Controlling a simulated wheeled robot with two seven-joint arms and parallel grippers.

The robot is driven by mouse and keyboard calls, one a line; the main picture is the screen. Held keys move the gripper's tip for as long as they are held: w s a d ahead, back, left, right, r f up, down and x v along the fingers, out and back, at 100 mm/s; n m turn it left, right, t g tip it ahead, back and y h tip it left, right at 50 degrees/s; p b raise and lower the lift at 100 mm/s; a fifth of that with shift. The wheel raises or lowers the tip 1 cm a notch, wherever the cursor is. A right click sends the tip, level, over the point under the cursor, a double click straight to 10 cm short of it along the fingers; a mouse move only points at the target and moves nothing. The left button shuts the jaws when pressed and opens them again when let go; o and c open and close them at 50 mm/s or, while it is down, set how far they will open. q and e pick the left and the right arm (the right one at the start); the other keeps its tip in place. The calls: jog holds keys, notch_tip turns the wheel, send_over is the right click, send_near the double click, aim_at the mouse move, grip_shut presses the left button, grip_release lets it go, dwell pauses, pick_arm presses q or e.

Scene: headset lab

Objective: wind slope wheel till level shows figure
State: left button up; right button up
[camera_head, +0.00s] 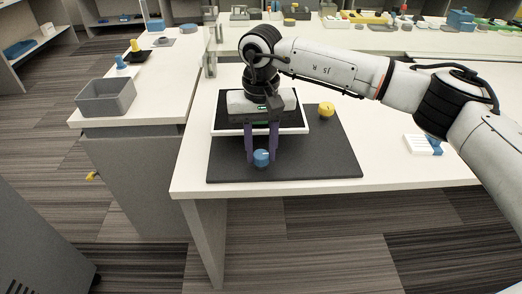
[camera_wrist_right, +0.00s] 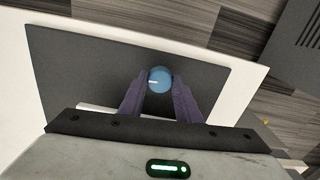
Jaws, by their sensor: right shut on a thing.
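The blue wheel (camera_head: 261,158), a round knob with a white mark, is at the front of the dark mat. It also shows from above in the right wrist view (camera_wrist_right: 159,80), its mark pointing left. My right gripper (camera_head: 262,155) comes down over it, its two purple fingers shut on the wheel's sides. A white-edged plate (camera_head: 222,131) lies on the mat behind the wheel, mostly covered by my gripper. A yellow knob (camera_head: 326,109) with a dark mark sits right of the plate. I can read no level figure. My left gripper is out of view.
The dark mat (camera_head: 330,160) lies near the front edge of the white table (camera_head: 385,165). A blue and white block (camera_head: 422,145) stands to the right. A grey bin (camera_head: 106,98) is on the left counter. Several items line the back counter.

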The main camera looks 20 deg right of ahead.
aim_at(261, 154)
jog(key=shift+n, duration=1.2)
jog(key=o, duration=1.1)
jog(key=shift+c, duration=0.2)
jog(key=shift+r, duration=0.1)
notch_tip(261, 154, up, 10)
jog(key=shift+p, duration=0.3)
jog(key=shift+s, duration=0.1)
